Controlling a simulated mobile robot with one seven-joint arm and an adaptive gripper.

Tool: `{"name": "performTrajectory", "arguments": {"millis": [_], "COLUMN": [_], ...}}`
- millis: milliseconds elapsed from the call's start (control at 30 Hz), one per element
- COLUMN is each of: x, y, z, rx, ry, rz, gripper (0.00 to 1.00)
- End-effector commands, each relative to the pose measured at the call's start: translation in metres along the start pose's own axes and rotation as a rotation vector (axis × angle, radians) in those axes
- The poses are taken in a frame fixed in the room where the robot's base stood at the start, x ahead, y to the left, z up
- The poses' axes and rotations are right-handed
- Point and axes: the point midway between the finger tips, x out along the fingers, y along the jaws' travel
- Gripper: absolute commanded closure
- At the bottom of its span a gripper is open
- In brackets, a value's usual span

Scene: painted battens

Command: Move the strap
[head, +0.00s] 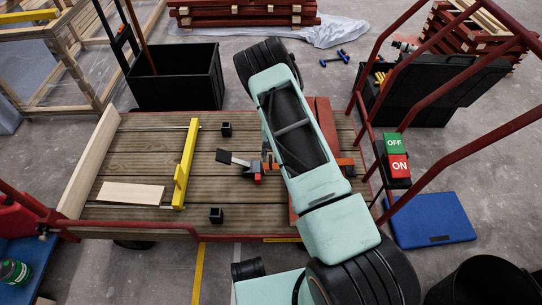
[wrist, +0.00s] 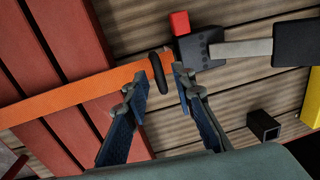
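An orange strap (wrist: 85,92) runs straight across red battens in the wrist view. Its right end meets a dark body (wrist: 203,48) with a red block and a grey lever ending in a black handle. A small black loop (wrist: 158,72) stands at the strap near that body. My gripper (wrist: 162,75) is open, its two blue-padded fingers apart, with the loop showing between the tips; I cannot tell any contact. In the head view the strap (head: 346,162) shows right of my arm, and the lever (head: 240,161) left of it; my arm hides the middle.
The battens (head: 326,125) lie on a plank deck (head: 150,150) with a yellow T-shaped piece (head: 186,165), a pale board (head: 131,193) and two small black square tubes (head: 216,215). Red rails (head: 365,125) and an OFF/ON box (head: 397,157) stand right. A black bin (head: 178,80) stands behind.

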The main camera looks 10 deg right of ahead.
Motion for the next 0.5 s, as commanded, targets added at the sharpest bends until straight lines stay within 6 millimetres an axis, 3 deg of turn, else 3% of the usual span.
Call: {"name": "performTrajectory", "arguments": {"millis": [200,500], "x": [-0.0001,-0.0002], "y": [0.0,0.0], "z": [0.0001,0.0001], "rx": [0.0,0.0], "ry": [0.0,0.0], "rz": [0.0,0.0], "gripper": [1.0,1.0]}}
